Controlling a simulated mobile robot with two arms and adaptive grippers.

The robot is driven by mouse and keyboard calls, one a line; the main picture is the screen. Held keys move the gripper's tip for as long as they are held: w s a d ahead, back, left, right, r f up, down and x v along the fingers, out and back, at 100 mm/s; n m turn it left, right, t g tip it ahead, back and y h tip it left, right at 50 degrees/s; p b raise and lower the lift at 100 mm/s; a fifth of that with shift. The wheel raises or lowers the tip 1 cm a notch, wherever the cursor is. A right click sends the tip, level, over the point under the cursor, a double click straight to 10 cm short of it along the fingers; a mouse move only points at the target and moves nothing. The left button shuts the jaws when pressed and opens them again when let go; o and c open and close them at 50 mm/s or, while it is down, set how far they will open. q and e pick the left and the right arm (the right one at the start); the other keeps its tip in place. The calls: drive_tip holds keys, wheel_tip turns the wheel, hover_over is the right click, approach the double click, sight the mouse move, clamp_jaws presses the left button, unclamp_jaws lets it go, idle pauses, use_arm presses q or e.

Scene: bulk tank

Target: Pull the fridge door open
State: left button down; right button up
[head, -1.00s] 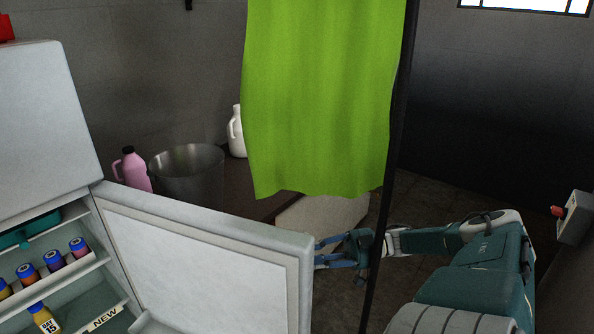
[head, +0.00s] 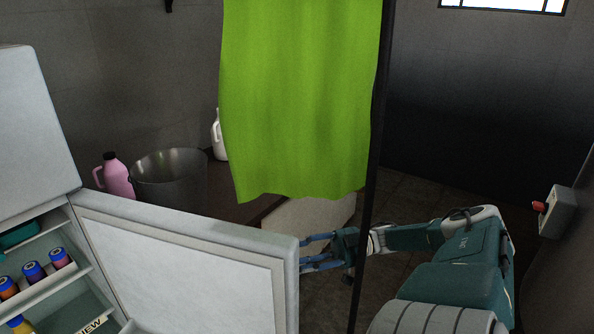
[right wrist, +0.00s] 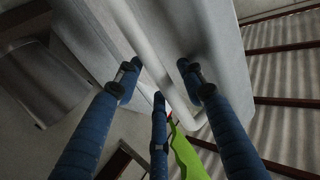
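The white fridge door (head: 190,262) stands swung open in the head view, with its inner face showing. The open fridge interior (head: 50,285) at the lower left holds shelves with several small bottles. My right gripper (head: 312,257) is at the door's free edge, partly hidden behind it. My left gripper is not in view.
A green cloth (head: 300,100) hangs beside a dark pole (head: 370,190), which stands in front of my right arm. A metal bucket (head: 170,178), a pink jug (head: 117,178) and a white jug (head: 219,137) are behind the door. A switch box (head: 558,211) is on the right wall.

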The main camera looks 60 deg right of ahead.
drive_tip(key=v, duration=1.2)
drive_tip(key=shift+s, duration=0.1)
idle(0.4)
